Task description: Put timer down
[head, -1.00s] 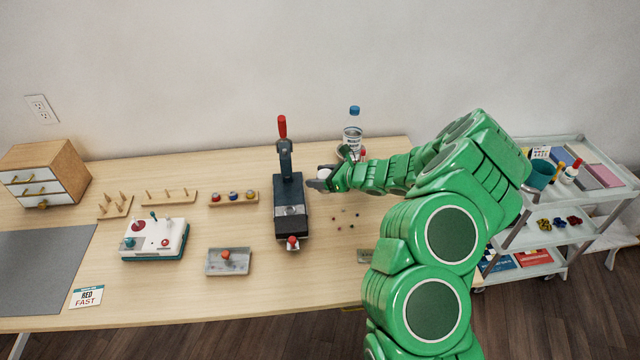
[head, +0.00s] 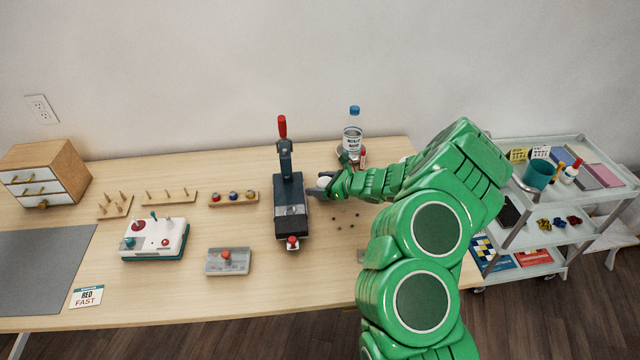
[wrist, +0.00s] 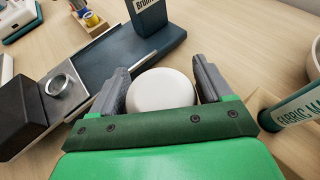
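The timer, a white round-topped thing (wrist: 160,90), sits between the two grey fingers of my gripper (wrist: 162,85) in the wrist view. The fingers flank it closely on both sides and appear to touch it. In the head view my gripper (head: 319,188) is at the right side of the dark press (head: 291,222), and only a little of the white timer (head: 326,174) shows. I cannot tell whether the timer's underside touches the table (head: 200,290).
The press with its red handle (head: 282,127) stands close left. A water bottle (head: 352,142) is behind my gripper. Small dark beads (head: 345,220) lie in front on the right. A button box (head: 228,262) and a white-teal control box (head: 155,240) are left. A cart (head: 530,225) stands right.

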